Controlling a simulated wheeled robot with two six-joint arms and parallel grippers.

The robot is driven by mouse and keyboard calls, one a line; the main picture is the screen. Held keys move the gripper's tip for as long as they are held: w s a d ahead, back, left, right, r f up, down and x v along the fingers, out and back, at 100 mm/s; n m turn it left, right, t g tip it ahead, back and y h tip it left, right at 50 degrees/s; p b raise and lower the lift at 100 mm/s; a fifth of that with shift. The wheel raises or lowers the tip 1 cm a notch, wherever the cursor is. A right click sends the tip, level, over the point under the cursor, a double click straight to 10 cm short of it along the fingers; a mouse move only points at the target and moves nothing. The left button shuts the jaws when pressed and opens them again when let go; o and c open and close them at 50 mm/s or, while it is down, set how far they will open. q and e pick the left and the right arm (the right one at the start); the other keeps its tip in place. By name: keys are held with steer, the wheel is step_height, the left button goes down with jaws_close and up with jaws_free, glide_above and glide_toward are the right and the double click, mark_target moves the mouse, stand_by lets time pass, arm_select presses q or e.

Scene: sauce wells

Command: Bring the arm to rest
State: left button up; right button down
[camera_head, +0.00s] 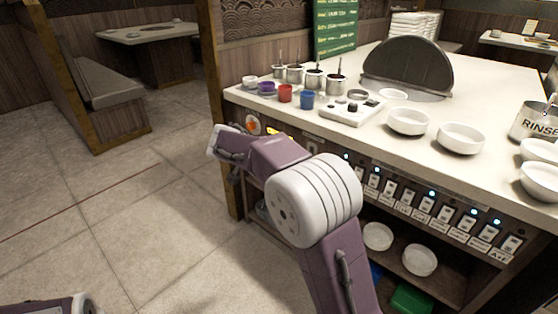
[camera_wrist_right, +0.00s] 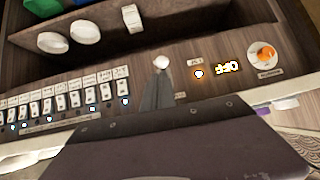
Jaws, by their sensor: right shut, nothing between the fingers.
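My right arm reaches up from the bottom of the head view and bends left in front of the counter's front panel. In the right wrist view my right gripper (camera_wrist_right: 157,88) is shut and empty, its dark fingers close together in front of the wooden panel. A small white round piece (camera_wrist_right: 161,62) shows at the fingertips; I cannot tell whether they touch it. In the head view the fingers are not clear behind the wrist. Only a piece of my left arm shows at the bottom left of the head view; its gripper is not in view.
The panel holds an orange knob (camera_wrist_right: 266,54), a lit yellow sign (camera_wrist_right: 228,68) and a row of switches (camera_head: 425,204). White bowls (camera_head: 408,122), small cups (camera_head: 285,93) and a scale (camera_head: 352,107) stand on the counter (camera_head: 480,85). Floor (camera_head: 120,215) at left is clear.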

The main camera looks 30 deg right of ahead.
steer(key=s+f+n+g+y, duration=0.1)
steer(key=s+f+g+y, duration=0.2)
steer(key=s+f, duration=0.7)
steer(key=s+a+f+n+g+y, duration=0.1)
steer(key=s+a+f+n+y, duration=0.2)
steer(key=s+a+f+n, duration=0.4)
steer(key=s+a+f+n+y, duration=0.2)
steer(key=s+a+f+y, duration=0.15)
steer(key=s, duration=0.45)
step_height(320, 180, up, 38)
steer(key=w+a+n+p, duration=0.1)
steer(key=n+p, duration=0.1)
steer(key=p, duration=3.6)
steer(key=shift+n, duration=0.4)
